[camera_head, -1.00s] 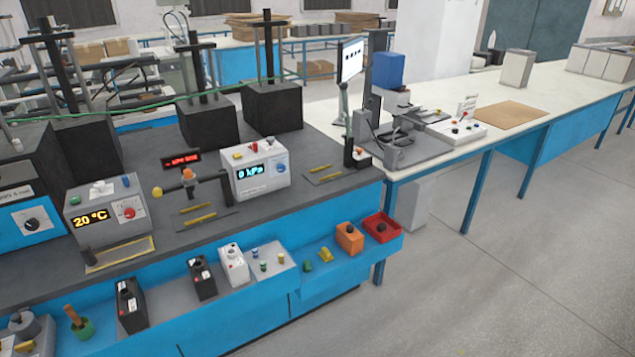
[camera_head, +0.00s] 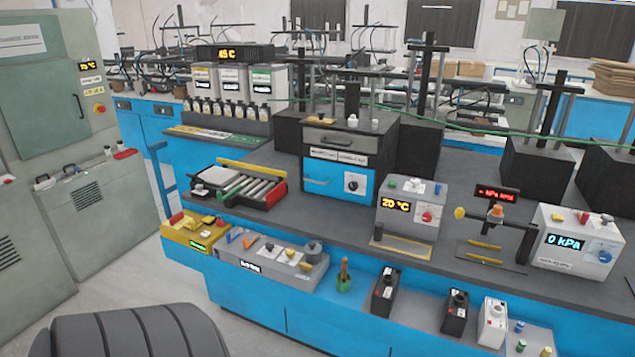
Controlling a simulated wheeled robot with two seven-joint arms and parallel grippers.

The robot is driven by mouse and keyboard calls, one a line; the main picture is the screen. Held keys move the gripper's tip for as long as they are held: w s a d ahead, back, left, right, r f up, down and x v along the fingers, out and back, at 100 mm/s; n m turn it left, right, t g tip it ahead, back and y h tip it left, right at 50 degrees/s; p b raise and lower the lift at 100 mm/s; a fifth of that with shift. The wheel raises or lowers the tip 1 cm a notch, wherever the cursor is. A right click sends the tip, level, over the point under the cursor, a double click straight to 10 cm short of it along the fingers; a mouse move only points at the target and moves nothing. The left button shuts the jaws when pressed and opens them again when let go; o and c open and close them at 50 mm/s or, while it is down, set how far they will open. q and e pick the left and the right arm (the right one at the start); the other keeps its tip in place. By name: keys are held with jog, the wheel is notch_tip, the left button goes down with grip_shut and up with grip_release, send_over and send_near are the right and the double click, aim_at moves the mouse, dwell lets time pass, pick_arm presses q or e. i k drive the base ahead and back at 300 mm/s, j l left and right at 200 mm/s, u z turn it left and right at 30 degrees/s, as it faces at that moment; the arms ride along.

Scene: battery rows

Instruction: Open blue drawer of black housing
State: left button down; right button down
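The black housing (camera_head: 388,150) stands on the dark bench top, near the middle of the head view. Its front holds a grey drawer (camera_head: 322,139) with a dark handle at the top and a white label strip below. Under that is the blue drawer (camera_head: 330,195), with a handle (camera_head: 317,182) on its left. A white plate with a black dial (camera_head: 353,183) is on its right. The blue front looks flush with the housing, so the drawer appears closed. Neither of my grippers is in view.
A roller tray (camera_head: 240,187) sits left of the housing, and a 20 °C meter (camera_head: 408,208) stands to its right. A lower blue shelf along the front carries a yellow box (camera_head: 192,232), a grey box (camera_head: 262,263) and black batteries (camera_head: 385,293). Grey cabinets (camera_head: 45,140) stand at the left.

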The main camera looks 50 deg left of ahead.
aim_at(328, 179)
jog(key=u, duration=1.5)
